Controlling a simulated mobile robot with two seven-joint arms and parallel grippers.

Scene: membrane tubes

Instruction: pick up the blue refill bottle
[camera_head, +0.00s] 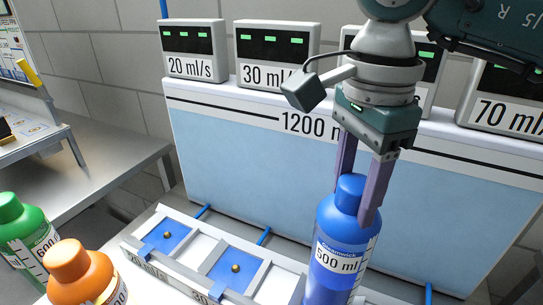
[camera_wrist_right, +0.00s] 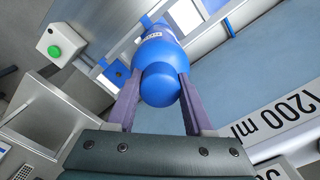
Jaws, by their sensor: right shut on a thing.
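The blue refill bottle (camera_head: 342,248) with a "500 ml" label stands roughly upright at the lower middle right of the head view. My right gripper (camera_head: 358,200) reaches down from above, with its purple fingers on either side of the bottle's neck and cap, shut on it. In the right wrist view the blue bottle (camera_wrist_right: 160,62) sits between the two fingers of the right gripper (camera_wrist_right: 160,88), cap toward the camera. The bottle's base is cut off by the head view's lower edge, so I cannot tell whether it rests on anything. My left gripper is out of view.
A green bottle (camera_head: 25,235) and an orange bottle (camera_head: 82,272) stand at the lower left. A white tray with blue squares (camera_head: 200,255) lies left of the blue bottle. Behind is a large light-blue tank (camera_head: 230,160) topped by several display boxes (camera_head: 194,50).

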